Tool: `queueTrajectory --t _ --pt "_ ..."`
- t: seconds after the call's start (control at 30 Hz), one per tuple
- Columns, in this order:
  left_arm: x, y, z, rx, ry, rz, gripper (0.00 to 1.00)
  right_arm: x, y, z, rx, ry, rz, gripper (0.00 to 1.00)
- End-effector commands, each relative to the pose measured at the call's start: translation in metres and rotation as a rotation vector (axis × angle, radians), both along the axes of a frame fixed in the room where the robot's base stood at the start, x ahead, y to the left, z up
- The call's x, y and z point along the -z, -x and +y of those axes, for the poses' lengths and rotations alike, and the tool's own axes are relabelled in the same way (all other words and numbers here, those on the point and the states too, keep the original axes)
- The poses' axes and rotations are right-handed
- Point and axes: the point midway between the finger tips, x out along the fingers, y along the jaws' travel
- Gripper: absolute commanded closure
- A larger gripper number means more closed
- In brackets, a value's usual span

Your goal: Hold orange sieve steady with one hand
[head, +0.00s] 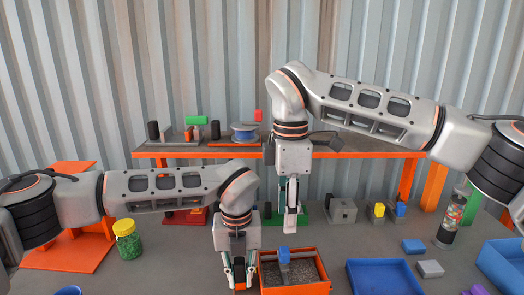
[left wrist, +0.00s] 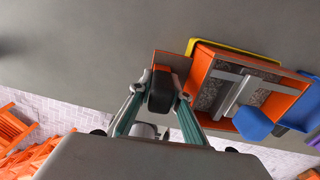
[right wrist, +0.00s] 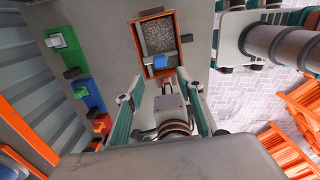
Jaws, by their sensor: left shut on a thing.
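The orange sieve (head: 296,289) is a rectangular orange frame with grey granular material inside. It sits low in the middle of the head view, and also shows in the left wrist view (left wrist: 203,62) and right wrist view (right wrist: 177,42). A blue block (head: 284,254) with a grey bar rests on it. My left gripper (head: 238,284) is at the sieve's left side, shut on a dark grip (left wrist: 160,92) that appears to be the sieve's handle. My right gripper (head: 290,228) is above and behind the sieve, pointing down, fingers apart and empty in the right wrist view (right wrist: 157,94).
A blue tray (head: 384,262) stands right of the sieve, with a blue bin (head: 505,265) further right. Blue and grey blocks (head: 430,268) lie between them. A green jar with yellow lid (head: 127,240) is left. An orange-edged shelf (head: 330,154) crosses the back.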

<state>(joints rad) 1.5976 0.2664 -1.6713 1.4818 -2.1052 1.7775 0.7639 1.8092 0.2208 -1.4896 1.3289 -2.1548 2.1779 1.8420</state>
Motion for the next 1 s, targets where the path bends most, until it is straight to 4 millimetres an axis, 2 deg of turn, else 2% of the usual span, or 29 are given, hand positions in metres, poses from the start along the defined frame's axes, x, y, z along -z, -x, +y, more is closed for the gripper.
queueTrajectory --t 0.6,0.8,1.0 --pt "0.001 0.001 -0.001 0.002 0.001 0.002 1.0 0.083 0.001 0.0 -0.003 -0.004 0.003 0.62" --pt "0.001 0.001 -0.001 0.002 0.001 0.002 1.0 0.101 0.0 0.0 -0.003 -0.004 0.001 0.62" --pt "0.001 0.001 -0.001 0.002 0.001 0.002 1.0 0.109 0.0 0.0 -0.002 -0.004 0.001 0.62"
